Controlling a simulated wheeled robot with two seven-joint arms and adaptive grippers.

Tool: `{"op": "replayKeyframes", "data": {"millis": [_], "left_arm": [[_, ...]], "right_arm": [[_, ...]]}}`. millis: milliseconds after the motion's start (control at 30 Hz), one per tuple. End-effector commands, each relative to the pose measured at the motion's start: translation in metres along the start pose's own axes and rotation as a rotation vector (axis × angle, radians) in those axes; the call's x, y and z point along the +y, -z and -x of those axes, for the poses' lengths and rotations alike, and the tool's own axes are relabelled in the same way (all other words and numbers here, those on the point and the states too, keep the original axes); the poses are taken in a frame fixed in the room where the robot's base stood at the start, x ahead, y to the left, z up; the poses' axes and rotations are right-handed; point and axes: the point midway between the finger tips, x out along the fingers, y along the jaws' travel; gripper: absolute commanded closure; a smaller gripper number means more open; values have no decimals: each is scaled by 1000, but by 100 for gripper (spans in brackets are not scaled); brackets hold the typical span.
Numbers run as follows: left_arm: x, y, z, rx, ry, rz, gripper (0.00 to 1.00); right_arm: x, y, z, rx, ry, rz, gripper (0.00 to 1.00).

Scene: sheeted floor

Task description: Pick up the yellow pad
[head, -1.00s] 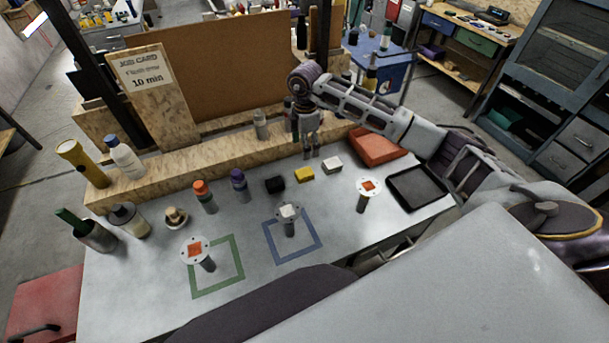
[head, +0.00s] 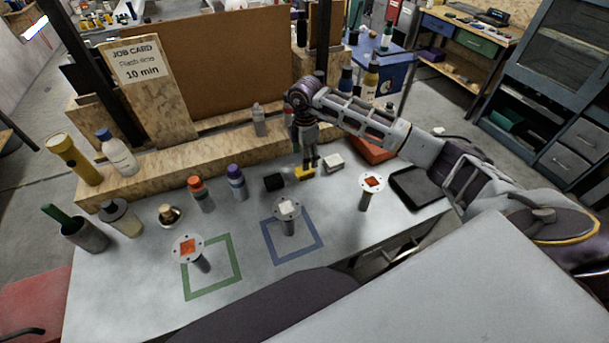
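The yellow pad (head: 304,175) is a small block on the grey table, between a black pad (head: 274,182) and a white pad (head: 333,162). My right gripper (head: 310,165) points down over the yellow pad from behind. Its fingers are apart, with the tips at the pad's top and back edge. They hide part of the pad, and I cannot tell whether they touch it. The pad appears to rest on the table. My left gripper is not in view.
Purple-capped (head: 236,182) and orange-capped (head: 200,193) bottles stand to the left. Round-headed posts stand in front, one in the blue square (head: 292,258). An orange tray (head: 372,150) and a black tray (head: 415,189) lie right. A wooden ledge (head: 190,155) runs behind.

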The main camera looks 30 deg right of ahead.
Motion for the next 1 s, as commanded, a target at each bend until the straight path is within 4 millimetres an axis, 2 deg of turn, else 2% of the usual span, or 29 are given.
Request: {"op": "replayKeyframes", "data": {"millis": [200, 533, 767, 1000], "left_arm": [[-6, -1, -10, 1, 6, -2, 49], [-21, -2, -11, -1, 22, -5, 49], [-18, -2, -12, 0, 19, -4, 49], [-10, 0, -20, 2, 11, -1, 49]], "right_arm": [[0, 0, -15, 0, 1, 0, 34], [0, 0, -17, -1, 0, 0, 34], [0, 0, -18, -1, 1, 0, 34], [-1, 1, -29, -1, 1, 0, 34]]}}
